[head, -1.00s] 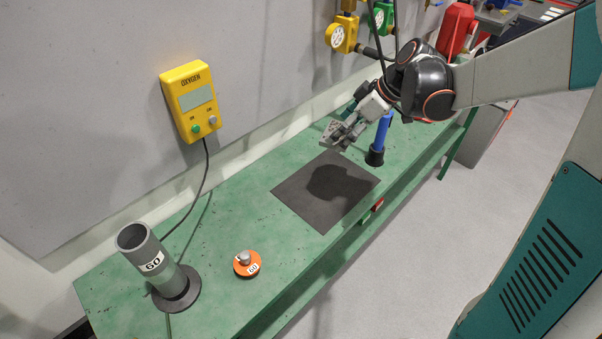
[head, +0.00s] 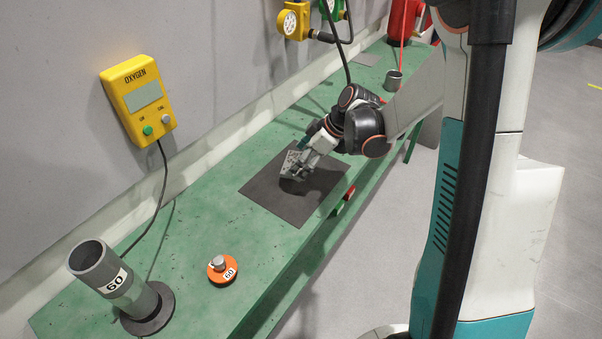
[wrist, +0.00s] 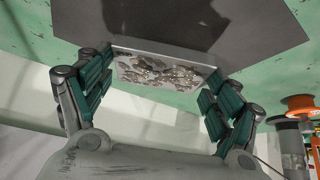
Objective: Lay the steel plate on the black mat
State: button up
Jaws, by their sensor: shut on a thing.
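The steel plate (head: 288,164), small, grey and mottled, is between the fingers of my gripper (head: 300,168), which is shut on it. In the wrist view the plate (wrist: 165,72) spans between the two green-padded fingers (wrist: 160,88). The black mat (head: 277,203) lies flat on the green bench, and in the head view the plate and gripper are over its far middle part. The mat (wrist: 215,20) also shows beyond the plate in the wrist view. I cannot tell whether the plate touches the mat.
A yellow oxygen box (head: 138,100) hangs on the wall with a cable. A grey cup (head: 393,80) stands farther back.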

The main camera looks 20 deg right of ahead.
jog(key=shift+f+b, duration=0.7)
jog(key=shift+f, duration=1.5)
jog(key=shift+f, duration=0.1)
jog(key=o, duration=1.5)
jog(key=shift+r, duration=0.2)
jog(key=p+v, duration=0.3)
jog(key=v, duration=0.9)
jog(key=shift+f, duration=0.1)
